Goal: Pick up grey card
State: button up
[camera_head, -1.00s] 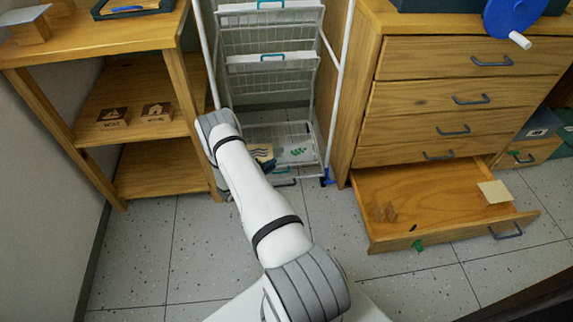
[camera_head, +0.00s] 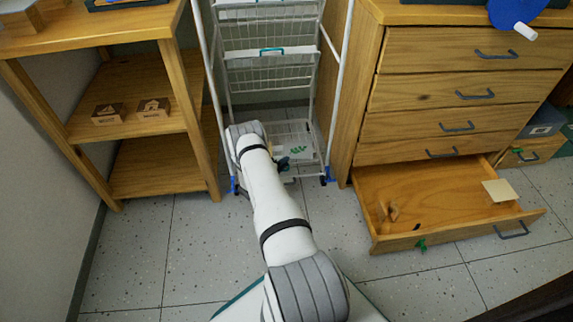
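A light grey card with green leaf-like marks (camera_head: 298,152) lies in the bottom tier of the white wire rack (camera_head: 309,130). My arm reaches down to that tier from the front. The dark tip of my gripper (camera_head: 283,163) shows just beside the arm, at the card's lower left edge in the picture. Whether it touches the card I cannot tell. The arm hides most of the gripper, and its fingers cannot be made out.
A wooden shelf (camera_head: 152,185) stands left of the rack, with two small printed blocks (camera_head: 108,113) on it. A wooden drawer chest (camera_head: 460,80) stands right. Its bottom drawer (camera_head: 440,205) is pulled out, with a cream card (camera_head: 500,190) on its right edge. The rack's side posts are close to my arm.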

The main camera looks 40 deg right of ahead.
jog(key=shift+w+d+f, duration=0.1)
jog(key=shift+w+d, duration=0.1)
jog(key=shift+d, duration=0.4)
grip_shut()
dwell(0.3)
notch_tip(320, 180, up, 2)
jog(key=shift+r+p, duration=0.2)
jog(key=shift+p, duration=0.4)
jog(key=r+p+v, duration=0.2)
jog(key=p+v, duration=0.4)
jog(key=v, duration=0.8)
jog(key=shift+r, duration=0.2)
jog(key=shift+a, duration=0.1)
